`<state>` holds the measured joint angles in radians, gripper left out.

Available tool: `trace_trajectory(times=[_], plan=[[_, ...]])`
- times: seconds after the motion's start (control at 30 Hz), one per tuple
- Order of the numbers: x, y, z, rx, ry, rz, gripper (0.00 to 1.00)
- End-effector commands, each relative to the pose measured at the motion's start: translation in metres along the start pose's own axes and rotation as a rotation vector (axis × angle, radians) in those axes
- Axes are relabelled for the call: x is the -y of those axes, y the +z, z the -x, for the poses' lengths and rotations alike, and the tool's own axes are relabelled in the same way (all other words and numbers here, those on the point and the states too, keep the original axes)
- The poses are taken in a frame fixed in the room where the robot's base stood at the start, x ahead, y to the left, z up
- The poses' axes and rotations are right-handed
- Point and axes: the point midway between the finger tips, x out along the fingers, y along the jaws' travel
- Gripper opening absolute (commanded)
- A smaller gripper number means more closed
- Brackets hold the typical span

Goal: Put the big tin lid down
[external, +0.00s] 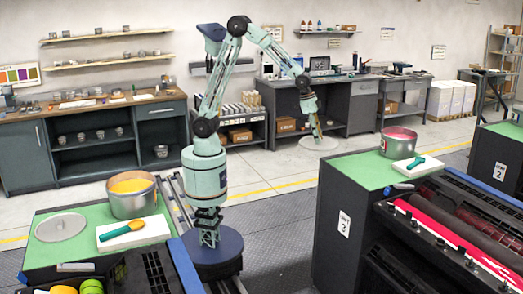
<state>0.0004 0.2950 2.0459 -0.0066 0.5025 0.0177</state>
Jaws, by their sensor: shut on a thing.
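My gripper (315,128) is shut on a round, pale grey tin lid (327,144) and holds it up, roughly flat. The lid shows against the far floor, to the left of and behind the right-hand green top (352,171). An open tin with pink-red ink (399,142) stands on that green top. An open tin with orange ink (131,196) stands on the left-hand green top (45,256). A second round grey lid (61,227) lies flat on the left-hand top, left of the orange tin. The fingertips are too small to see clearly.
A white pad with a green-handled tool (417,162) lies in front of the pink-red tin. Another white pad with a similar tool (134,231) lies in front of the orange tin. The right-hand green top has bare room left of its tin. Workbenches line the back wall.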

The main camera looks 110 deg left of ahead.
Motion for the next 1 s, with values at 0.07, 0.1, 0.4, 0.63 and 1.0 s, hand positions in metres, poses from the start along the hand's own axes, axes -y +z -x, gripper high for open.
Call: trace_trajectory(times=[0.07, 0.1, 0.4, 0.63, 1.0], plan=[[-0.002, -0.003, -0.001, 0.003, 0.004, -0.016, 0.23], [-0.003, -0.004, -0.002, 0.005, 0.007, -0.026, 0.23], [-0.019, -0.024, -0.017, 0.025, 0.049, -0.172, 0.23], [-0.035, -0.044, -0.034, 0.034, 0.095, -0.324, 0.23], [-0.063, -0.073, -0.064, 0.03, 0.173, -0.566, 0.23]])
